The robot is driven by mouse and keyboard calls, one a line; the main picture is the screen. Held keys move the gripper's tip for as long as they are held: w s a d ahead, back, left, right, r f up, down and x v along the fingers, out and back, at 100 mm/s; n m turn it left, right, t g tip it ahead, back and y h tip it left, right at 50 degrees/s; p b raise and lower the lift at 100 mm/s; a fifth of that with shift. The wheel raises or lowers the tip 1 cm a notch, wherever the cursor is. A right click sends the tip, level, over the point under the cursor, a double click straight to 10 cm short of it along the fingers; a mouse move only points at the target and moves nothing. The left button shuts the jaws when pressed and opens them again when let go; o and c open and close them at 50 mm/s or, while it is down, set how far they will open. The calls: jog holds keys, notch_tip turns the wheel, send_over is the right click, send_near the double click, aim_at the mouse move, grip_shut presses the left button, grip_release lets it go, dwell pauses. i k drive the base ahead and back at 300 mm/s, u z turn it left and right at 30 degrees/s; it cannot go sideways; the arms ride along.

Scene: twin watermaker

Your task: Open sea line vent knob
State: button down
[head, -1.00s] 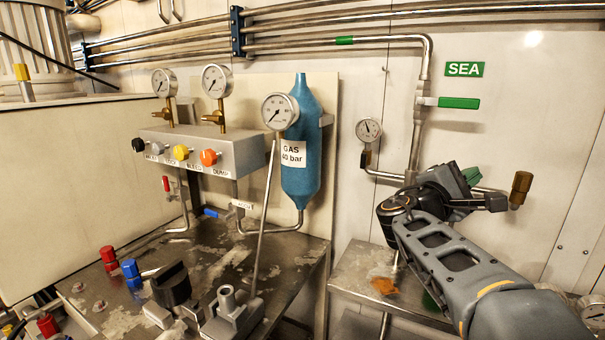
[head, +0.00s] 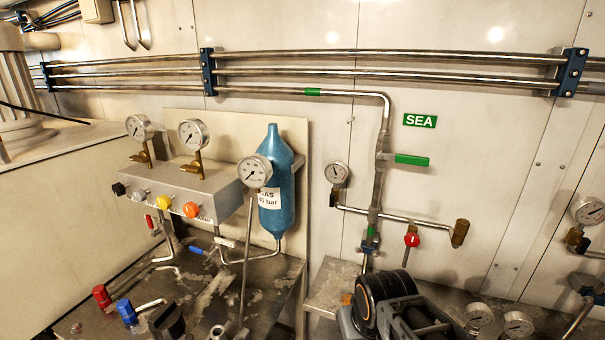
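The sea line is a steel pipe (head: 376,190) running down the wall beside the green SEA sign (head: 420,121). A side branch leads right from it to a brass end piece (head: 460,232). A small red knob (head: 411,240) sits on this branch, between the pipe and the brass end; I take it as the vent knob. My gripper (head: 428,328) is low at the bottom edge, below the red knob and apart from it. Its dark body shows beside my orange-ringed wrist. Its fingertips are not clear, so I cannot tell whether it is open.
A green-handled valve (head: 411,160) and a pressure gauge (head: 337,172) are on the sea line. A blue gas bottle (head: 276,190) and a panel with coloured knobs (head: 185,190) stand left. More gauges (head: 588,212) are at right. The wall before the branch is clear.

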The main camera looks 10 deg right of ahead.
aim_at(412, 239)
jog(key=u, duration=1.15)
jog(key=k, duration=0.45)
jog(key=z, duration=0.2)
